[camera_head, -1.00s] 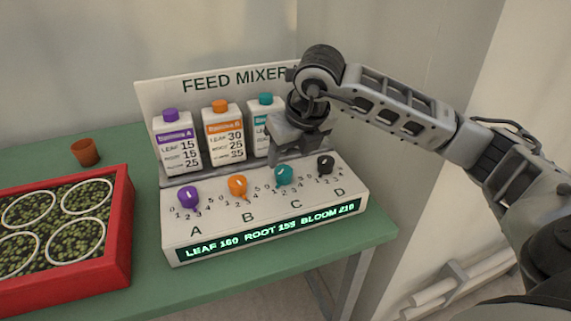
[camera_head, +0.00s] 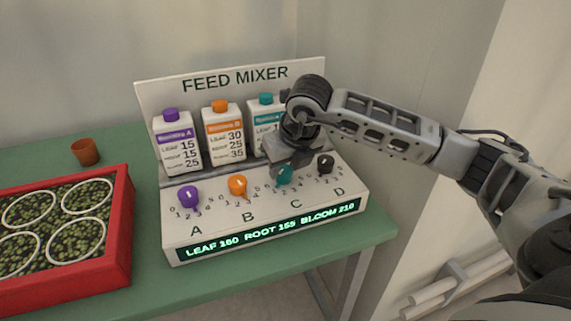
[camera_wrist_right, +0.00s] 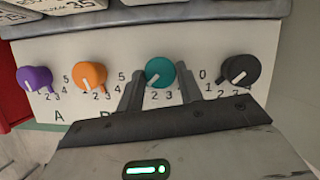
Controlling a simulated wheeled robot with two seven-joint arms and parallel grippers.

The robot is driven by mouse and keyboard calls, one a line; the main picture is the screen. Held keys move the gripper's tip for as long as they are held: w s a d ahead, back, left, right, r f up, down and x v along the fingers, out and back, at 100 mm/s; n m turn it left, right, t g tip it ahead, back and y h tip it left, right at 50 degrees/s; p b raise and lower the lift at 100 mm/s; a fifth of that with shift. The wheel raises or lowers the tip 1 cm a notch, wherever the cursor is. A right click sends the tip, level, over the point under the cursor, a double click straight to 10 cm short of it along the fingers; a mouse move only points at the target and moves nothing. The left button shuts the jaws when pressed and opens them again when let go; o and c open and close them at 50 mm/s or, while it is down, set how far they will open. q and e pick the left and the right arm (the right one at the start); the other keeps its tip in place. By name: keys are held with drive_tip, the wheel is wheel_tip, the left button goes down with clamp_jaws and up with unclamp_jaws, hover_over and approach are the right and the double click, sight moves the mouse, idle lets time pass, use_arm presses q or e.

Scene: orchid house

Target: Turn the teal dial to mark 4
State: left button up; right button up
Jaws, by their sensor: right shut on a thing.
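The teal dial (camera_head: 285,177) sits above the letter C on the feed mixer's sloped panel. It shows between the fingers in the right wrist view (camera_wrist_right: 160,73), its pale pointer aimed toward the lower left. My right gripper (camera_head: 283,170) is down at the dial, partly covering it in the head view. In the right wrist view its two fingers (camera_wrist_right: 158,88) stand on either side of the dial, shut on it. The marks around the teal dial are partly hidden. My left gripper is not in view.
The purple dial (camera_head: 189,197) and orange dial (camera_head: 238,186) stand to the left, the black dial (camera_head: 325,163) close on the right. The lit display (camera_head: 270,231) reads LEAF 160 ROOT 155 BLOOM 210. Three bottles stand behind. A red tray (camera_head: 125,235) is at the left.

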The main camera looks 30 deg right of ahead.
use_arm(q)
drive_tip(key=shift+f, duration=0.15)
